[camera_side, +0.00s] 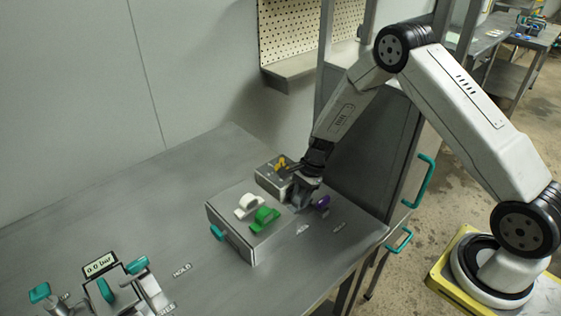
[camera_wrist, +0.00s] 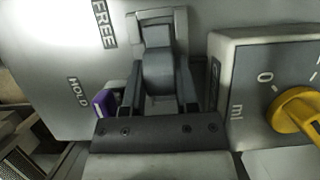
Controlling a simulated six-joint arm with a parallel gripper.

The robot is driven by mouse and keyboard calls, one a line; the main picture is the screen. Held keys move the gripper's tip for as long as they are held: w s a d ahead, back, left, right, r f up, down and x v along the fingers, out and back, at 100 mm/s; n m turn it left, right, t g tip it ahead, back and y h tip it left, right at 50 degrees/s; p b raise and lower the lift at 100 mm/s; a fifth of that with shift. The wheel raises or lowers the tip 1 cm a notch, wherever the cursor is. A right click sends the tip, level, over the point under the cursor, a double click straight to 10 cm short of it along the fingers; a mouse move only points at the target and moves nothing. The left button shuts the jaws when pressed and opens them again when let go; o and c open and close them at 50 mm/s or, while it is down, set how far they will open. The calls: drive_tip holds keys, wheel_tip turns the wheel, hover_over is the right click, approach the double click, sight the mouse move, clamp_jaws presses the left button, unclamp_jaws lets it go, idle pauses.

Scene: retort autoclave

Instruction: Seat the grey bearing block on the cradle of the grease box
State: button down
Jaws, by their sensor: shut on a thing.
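My gripper (camera_side: 303,195) is shut on the grey bearing block (camera_side: 297,199), at the right end of a large grey box (camera_side: 232,235). In the wrist view my gripper (camera_wrist: 160,97) has a finger on each side of the grey block (camera_wrist: 157,70). A lighter grey frame (camera_wrist: 160,14) shows at the far end of the block; I cannot tell whether they touch or whether the block rests on the cradle. A small box with a yellow dial (camera_side: 267,172) stands behind; its dial (camera_wrist: 296,108), marked 0 and ml, shows at right. I cannot tell which box is the grease box.
A white block (camera_side: 248,205) and a green block (camera_side: 264,219) sit on the large box. A purple knob (camera_side: 322,202) is close beside my gripper; it shows left of the fingers in the wrist view (camera_wrist: 104,102). A teal-handled fixture (camera_side: 105,290) stands front left.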

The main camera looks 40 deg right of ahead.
idle(0.3)
unclamp_jaws()
drive_tip(key=shift+r, duration=0.15)
idle(0.3)
drive_tip(key=shift+r, duration=3.35)
